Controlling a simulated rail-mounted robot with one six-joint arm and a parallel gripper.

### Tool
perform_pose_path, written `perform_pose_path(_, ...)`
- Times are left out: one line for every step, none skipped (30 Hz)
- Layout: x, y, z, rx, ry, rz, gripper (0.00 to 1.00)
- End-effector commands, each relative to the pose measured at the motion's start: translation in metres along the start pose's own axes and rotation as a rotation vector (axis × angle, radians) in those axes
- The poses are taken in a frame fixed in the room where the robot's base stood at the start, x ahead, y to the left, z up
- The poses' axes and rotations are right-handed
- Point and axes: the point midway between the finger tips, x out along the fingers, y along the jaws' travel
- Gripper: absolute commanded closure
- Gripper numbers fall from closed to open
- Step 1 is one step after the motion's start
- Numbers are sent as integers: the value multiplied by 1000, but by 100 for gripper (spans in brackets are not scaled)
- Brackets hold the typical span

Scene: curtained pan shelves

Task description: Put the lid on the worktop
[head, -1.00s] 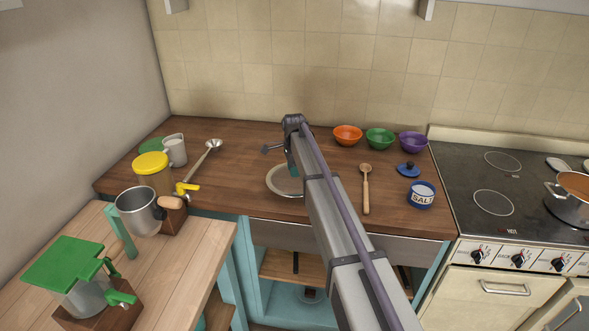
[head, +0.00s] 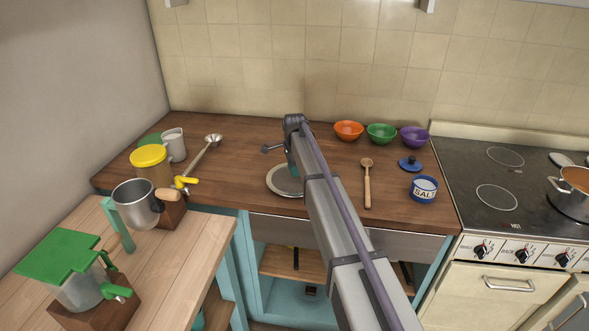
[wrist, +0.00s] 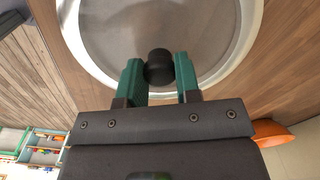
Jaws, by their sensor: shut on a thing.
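The lid (head: 277,187) is a round grey disc with a pale rim and a black knob (wrist: 158,67). In the head view it is at the worktop (head: 240,160), left of my arm, which hides its right part. I cannot tell whether it touches the wood or hangs just above it. In the wrist view, the lid's pale rim (wrist: 77,45) curves around my gripper (wrist: 159,70). The two green fingers are shut on the knob, one on each side.
A wooden spoon (head: 367,185), salt jar (head: 424,189), small blue lid (head: 411,163) and orange bowl (head: 348,130) are right of my arm. Bare wood lies between ladle and lid.

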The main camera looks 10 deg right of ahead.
Motion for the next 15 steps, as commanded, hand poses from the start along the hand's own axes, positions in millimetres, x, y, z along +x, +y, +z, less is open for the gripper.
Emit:
perform_pose_path(0, 0, 0, 0, 0, 0, 100)
perform_pose_path(0, 0, 0, 0, 0, 0, 100)
perform_pose_path(0, 0, 0, 0, 0, 0, 100)
perform_pose_path(1, 0, 0, 0, 0, 0, 100)
perform_pose_path(1, 0, 0, 0, 0, 0, 100)
perform_pose_path(2, 0, 0, 0, 0, 0, 100)
perform_pose_path(2, 0, 0, 0, 0, 0, 100)
perform_pose_path(3, 0, 0, 0, 0, 0, 100)
perform_pose_path(3, 0, 0, 0, 0, 0, 100)
perform_pose_path(4, 0, 0, 0, 0, 0, 100)
perform_pose_path(4, 0, 0, 0, 0, 0, 100)
perform_pose_path(5, 0, 0, 0, 0, 0, 100)
perform_pose_path(5, 0, 0, 0, 0, 0, 100)
perform_pose_path(5, 0, 0, 0, 0, 0, 68)
perform_pose_path(5, 0, 0, 0, 0, 0, 64)
